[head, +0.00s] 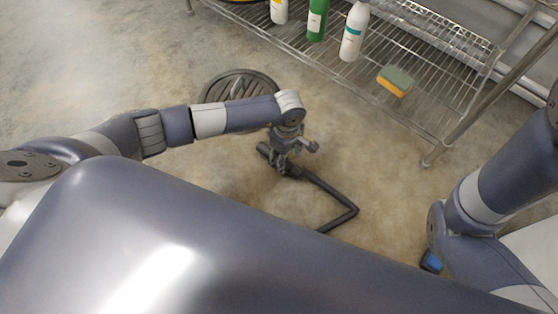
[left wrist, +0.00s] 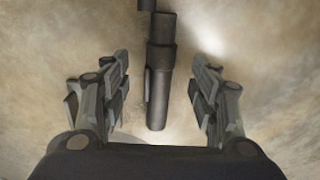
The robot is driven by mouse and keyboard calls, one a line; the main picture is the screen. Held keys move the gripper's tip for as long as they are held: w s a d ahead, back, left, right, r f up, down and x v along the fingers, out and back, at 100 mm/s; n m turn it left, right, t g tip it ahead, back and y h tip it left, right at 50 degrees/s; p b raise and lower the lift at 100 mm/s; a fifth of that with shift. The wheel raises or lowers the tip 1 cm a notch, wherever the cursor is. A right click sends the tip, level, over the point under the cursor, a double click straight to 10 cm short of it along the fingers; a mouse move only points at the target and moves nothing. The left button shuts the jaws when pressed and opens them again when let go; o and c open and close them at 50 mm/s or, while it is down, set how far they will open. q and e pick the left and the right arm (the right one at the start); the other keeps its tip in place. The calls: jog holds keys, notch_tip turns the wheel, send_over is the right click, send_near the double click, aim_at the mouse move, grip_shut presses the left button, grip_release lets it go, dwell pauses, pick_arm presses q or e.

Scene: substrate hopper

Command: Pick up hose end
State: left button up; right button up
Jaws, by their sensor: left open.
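The hose end (left wrist: 158,85) is a dark grey cylinder with a wider collar, lying on the floor. In the left wrist view it lies between the two spread fingers of my left gripper (left wrist: 158,95), with a gap on each side. In the head view the hose (head: 335,190) runs from under the gripper to the right, then bends back toward my body. My left gripper (head: 283,164) is open and points down over the hose end, which it partly hides. I cannot tell its exact height above the hose. My right gripper is not in view.
A round dark floor drain grate (head: 238,88) lies behind my left arm. A wire shelf rack (head: 350,84) stands at the back right, holding white bottles (head: 354,32), a green bottle (head: 317,18) and a sponge (head: 396,80). The floor right of the hose is clear.

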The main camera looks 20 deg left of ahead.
aim_at(290, 168)
pick_arm(q)
notch_tip(290, 168, down, 4)
jog(key=b, duration=0.3)
jog(key=shift+f, duration=0.2)
jog(key=shift+r, duration=0.1)
grip_shut()
